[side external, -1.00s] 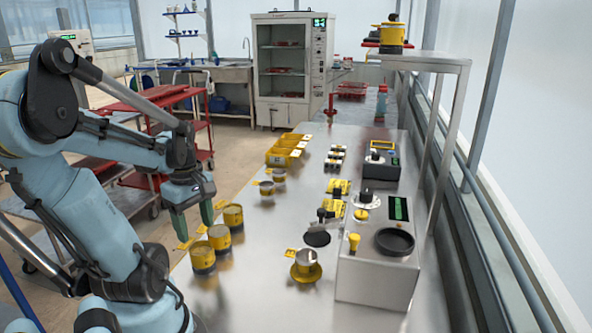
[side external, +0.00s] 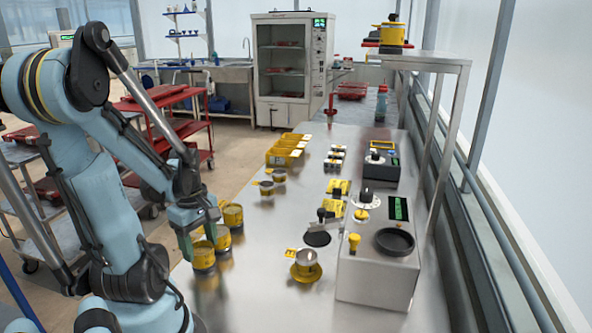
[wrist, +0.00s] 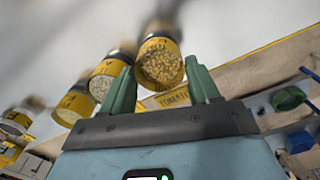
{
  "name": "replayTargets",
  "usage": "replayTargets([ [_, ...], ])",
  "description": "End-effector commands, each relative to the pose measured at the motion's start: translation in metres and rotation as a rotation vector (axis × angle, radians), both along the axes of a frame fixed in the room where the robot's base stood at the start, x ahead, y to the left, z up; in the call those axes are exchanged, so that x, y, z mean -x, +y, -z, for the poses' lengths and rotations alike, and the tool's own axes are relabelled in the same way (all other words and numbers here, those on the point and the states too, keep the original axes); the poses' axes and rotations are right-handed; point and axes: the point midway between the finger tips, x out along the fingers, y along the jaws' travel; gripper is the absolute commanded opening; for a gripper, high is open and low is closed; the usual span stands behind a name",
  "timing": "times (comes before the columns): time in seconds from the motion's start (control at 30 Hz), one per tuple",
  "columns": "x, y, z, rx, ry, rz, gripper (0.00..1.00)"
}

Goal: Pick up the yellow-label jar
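A row of three jars with yellow labels stands at the left edge of the steel bench: a near jar (side external: 203,259), a middle jar (side external: 222,241) and a far jar (side external: 233,216). My gripper (side external: 198,241) is at the near jar and partly hides it. In the wrist view my gripper (wrist: 162,88) has its green fingers wide apart and empty. An open yellow-label jar (wrist: 160,62) full of pale grains shows between and beyond the fingertips, with two more jars (wrist: 105,76) (wrist: 73,104) to its left. I cannot tell whether a finger touches a jar.
A metal cup on a yellow dish (side external: 305,268) stands right of the jars. A grey device with a black round pan (side external: 394,243) fills the bench's right side. Small tins (side external: 266,189) and yellow bins (side external: 284,152) lie farther back. Bare bench lies between the jars and the dish.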

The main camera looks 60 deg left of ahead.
Motion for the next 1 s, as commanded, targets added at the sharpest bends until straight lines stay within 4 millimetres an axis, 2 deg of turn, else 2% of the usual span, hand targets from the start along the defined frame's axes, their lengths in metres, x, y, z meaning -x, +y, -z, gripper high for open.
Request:
replayTargets([
  [0.03,0.0,0.0,0.0,0.0,0.0,0.0,0.53],
  [0.2,0.0,0.0,0.0,0.0,0.0,0.0,0.27],
  [0.27,0.0,0.0,0.0,0.0,0.0,0.0,0.2],
  [0.67,0.0,0.0,-0.004,0.0,0.0,0.0,0.2],
  [1.0,0.0,0.0,-0.027,0.0,0.0,0.0,0.2],
])
